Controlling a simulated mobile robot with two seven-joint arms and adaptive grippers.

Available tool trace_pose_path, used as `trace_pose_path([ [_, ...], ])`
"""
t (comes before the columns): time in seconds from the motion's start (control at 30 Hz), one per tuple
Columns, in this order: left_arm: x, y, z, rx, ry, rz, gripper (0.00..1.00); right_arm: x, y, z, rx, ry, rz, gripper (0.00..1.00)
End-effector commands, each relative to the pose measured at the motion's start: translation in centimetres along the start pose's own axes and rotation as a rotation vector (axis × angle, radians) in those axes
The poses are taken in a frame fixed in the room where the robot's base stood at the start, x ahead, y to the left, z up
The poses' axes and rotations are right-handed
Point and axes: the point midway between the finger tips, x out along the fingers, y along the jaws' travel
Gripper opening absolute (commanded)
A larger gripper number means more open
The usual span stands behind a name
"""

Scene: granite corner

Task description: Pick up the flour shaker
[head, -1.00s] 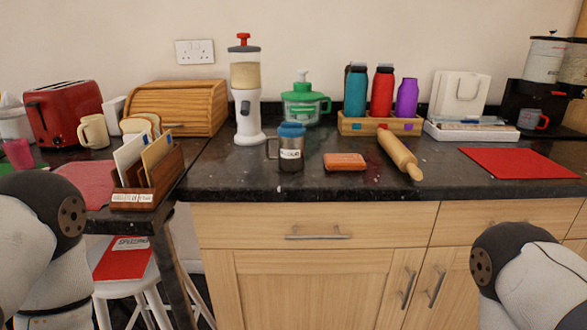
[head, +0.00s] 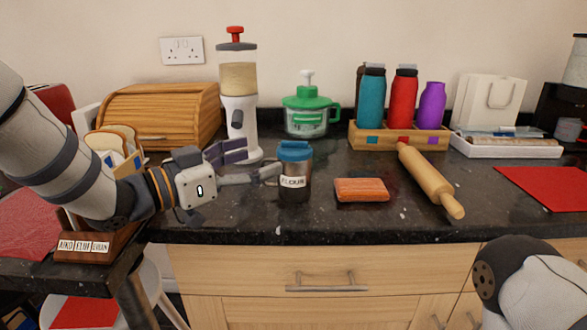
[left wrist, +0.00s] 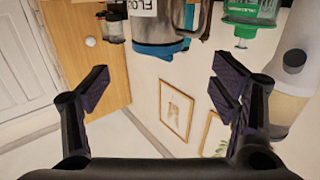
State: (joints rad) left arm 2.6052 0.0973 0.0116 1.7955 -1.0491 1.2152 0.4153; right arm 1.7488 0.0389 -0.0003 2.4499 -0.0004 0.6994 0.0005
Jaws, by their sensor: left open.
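The flour shaker (head: 294,183) is a dark metal cup with a blue lid and a white FLOUR label. It stands upright on the black granite counter, its handle on the left side. My left gripper (head: 257,162) is open just left of the shaker, with one finger close to the handle. I cannot tell whether that finger touches it. In the left wrist view the picture is upside down; the shaker (left wrist: 160,33) shows at the top, beyond the spread fingers (left wrist: 162,84), with nothing between them. My right gripper is out of view.
An orange sponge-like block (head: 361,190) lies right of the shaker, then a rolling pin (head: 430,180). Behind stand a white dispenser (head: 239,110), a green-lidded jug (head: 306,118) and a wooden crate (head: 395,141) of bottles. The letter rack (head: 100,250) is below my left arm.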

Motion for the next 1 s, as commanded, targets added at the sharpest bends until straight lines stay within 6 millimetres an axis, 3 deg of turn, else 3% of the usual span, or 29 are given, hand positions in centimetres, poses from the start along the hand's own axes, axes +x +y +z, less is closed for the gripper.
trace_pose_path([
  [0.1, 2.5, -0.1, 0.5, -0.002, -0.004, 0.0, 0.79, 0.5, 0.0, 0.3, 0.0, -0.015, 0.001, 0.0],
  [0.47, 8.2, 0.1, 0.3, -0.004, -0.004, 0.0, 0.79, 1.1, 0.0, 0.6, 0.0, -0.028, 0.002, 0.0],
  [0.73, 8.9, 0.1, 0.1, -0.003, -0.002, -0.002, 0.79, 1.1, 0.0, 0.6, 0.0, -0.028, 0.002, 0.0],
  [1.0, 8.9, 0.1, 0.1, -0.003, -0.003, -0.002, 0.2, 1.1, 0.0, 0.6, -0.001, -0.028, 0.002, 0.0],
])
